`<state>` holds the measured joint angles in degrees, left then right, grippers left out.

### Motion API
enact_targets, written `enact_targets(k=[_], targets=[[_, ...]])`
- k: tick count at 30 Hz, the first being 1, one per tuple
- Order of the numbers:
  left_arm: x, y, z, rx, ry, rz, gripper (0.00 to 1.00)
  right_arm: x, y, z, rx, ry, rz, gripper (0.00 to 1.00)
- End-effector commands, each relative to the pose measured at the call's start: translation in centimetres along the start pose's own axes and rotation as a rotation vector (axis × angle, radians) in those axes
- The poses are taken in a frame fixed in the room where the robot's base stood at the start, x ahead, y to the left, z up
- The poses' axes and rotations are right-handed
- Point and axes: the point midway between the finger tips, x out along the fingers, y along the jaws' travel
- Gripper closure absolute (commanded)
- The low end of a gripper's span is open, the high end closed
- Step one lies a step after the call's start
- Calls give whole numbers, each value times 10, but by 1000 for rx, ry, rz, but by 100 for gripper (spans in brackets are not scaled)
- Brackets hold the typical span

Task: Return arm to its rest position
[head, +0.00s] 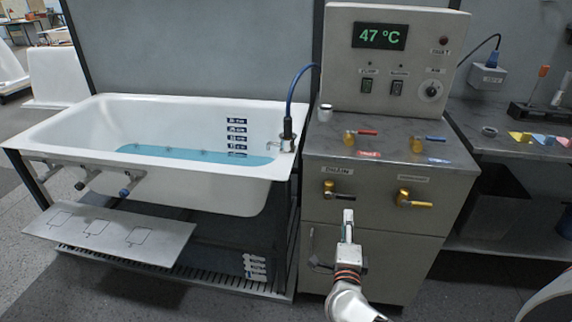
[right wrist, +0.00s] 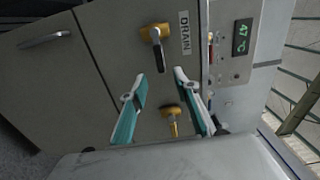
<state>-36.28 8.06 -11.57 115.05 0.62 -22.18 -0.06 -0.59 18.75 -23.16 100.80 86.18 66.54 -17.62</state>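My right gripper (head: 348,218) is in front of the grey control cabinet (head: 318,235), below the drain valve (head: 337,190). In the right wrist view its two teal-sided fingers (right wrist: 157,74) stand apart with nothing between them. The drain valve (right wrist: 157,38), brass with a black handle, is beyond the fingertips and apart from them. A second brass valve (head: 412,199) is to its right; in the right wrist view it shows between the fingers (right wrist: 171,112). My left gripper is not in view.
A white bathtub (head: 70,130) with blue water is at left, with a grey tray (head: 110,237) in front. Red (head: 362,132) and blue (head: 428,139) handled valves sit on the cabinet top. The display (head: 379,36) reads 47 °C. A side bench (head: 505,155) is at right.

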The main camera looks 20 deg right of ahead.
Motion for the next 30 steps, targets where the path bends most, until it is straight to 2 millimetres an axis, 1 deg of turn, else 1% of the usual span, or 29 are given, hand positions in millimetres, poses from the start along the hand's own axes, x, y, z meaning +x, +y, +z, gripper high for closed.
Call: enact_targets(k=[5,8,11,12,14,15,17,18,19,20,21,22,23,24,26,27,30], targets=[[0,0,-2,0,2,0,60,-4,-4,4,-24,-22,-21,69],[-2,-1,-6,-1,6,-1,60,-20,-18,17,-107,-95,-92,69],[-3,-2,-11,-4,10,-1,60,-51,-33,43,-261,-223,-198,69],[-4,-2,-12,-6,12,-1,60,-67,-36,55,-339,-284,-241,69],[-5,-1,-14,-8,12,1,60,-94,-35,72,-466,-377,-298,69],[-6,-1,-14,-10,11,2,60,-112,-31,84,-555,-440,-329,69],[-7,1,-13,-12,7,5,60,-140,-20,98,-694,-533,-365,69],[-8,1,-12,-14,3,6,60,-158,-9,105,-788,-595,-381,69],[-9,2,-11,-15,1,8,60,-172,0,110,-863,-641,-390,69],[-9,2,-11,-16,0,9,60,-186,11,112,-938,-686,-395,69],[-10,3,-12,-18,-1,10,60,-203,28,113,-1040,-746,-394,69],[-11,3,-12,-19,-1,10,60,-216,41,113,-1116,-789,-391,69],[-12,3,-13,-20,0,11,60,-228,54,110,-1192,-830,-384,69],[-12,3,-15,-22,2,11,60,-242,72,104,-1289,-880,-370,69],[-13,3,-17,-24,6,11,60,-260,96,93,-1423,-947,-343,69],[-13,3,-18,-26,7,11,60,-269,109,84,-1503,-984,-324,69],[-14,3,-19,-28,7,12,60,-286,136,61,-1660,-1050,-275,69]])
